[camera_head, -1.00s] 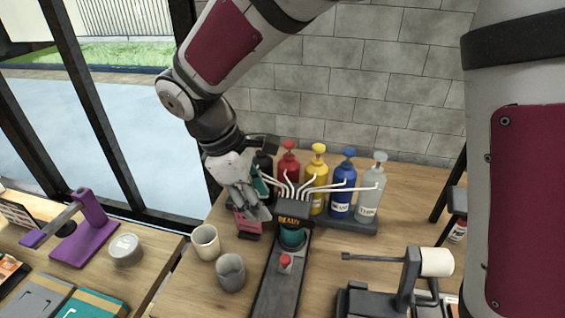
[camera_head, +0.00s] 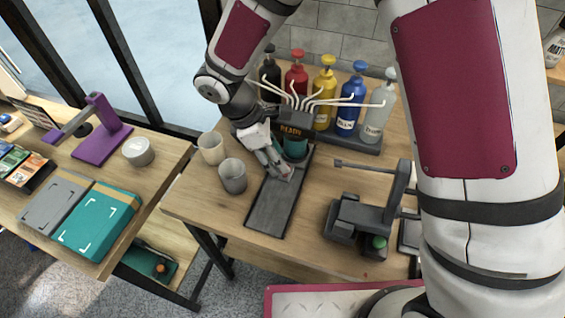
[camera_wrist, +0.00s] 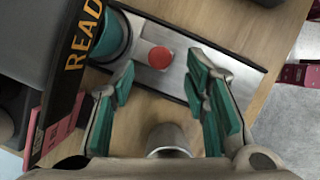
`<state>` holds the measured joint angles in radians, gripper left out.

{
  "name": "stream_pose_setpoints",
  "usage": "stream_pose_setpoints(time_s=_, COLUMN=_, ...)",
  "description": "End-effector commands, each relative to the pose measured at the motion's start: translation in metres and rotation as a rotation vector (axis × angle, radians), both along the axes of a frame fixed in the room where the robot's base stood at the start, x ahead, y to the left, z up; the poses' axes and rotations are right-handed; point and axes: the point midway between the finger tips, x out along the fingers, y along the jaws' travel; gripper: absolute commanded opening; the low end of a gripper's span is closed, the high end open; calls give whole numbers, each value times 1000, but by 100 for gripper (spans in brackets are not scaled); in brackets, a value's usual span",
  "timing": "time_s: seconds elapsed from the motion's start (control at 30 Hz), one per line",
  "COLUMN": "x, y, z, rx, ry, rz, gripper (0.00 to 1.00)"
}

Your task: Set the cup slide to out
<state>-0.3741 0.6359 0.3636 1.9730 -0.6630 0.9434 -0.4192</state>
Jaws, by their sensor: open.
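The cup slide is a dark flat track (camera_head: 271,208) running from under the dispenser head marked READY (camera_head: 294,120) toward the table's front. A teal cup (camera_head: 295,149) sits at its back end under the head, and shows at the upper left in the wrist view (camera_wrist: 113,38). The slide's red round knob (camera_wrist: 160,57) stands on a metal plate beside the cup. My gripper (camera_head: 282,171) is open with teal pads, low over the slide. In the wrist view the knob appears between its fingertips; contact cannot be told. In the head view the gripper hides the knob.
Several pump bottles (camera_head: 351,104) stand behind on a rack. A dark stand with a horizontal arm (camera_head: 367,210) is at the right. The front part of the track is clear.

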Motion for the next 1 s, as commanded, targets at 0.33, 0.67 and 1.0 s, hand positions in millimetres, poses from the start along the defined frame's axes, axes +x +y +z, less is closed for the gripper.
stream_pose_setpoints(time_s=0.33, x=0, y=-14, z=-33, rx=0, ry=0, rz=-1, gripper=42)
stream_pose_setpoints(time_s=0.67, x=1, y=-15, z=-35, rx=1, ry=-1, rz=-2, gripper=38)
stream_pose_setpoints(time_s=1.0, x=1, y=-14, z=-35, rx=1, ry=-1, rz=-1, gripper=0)
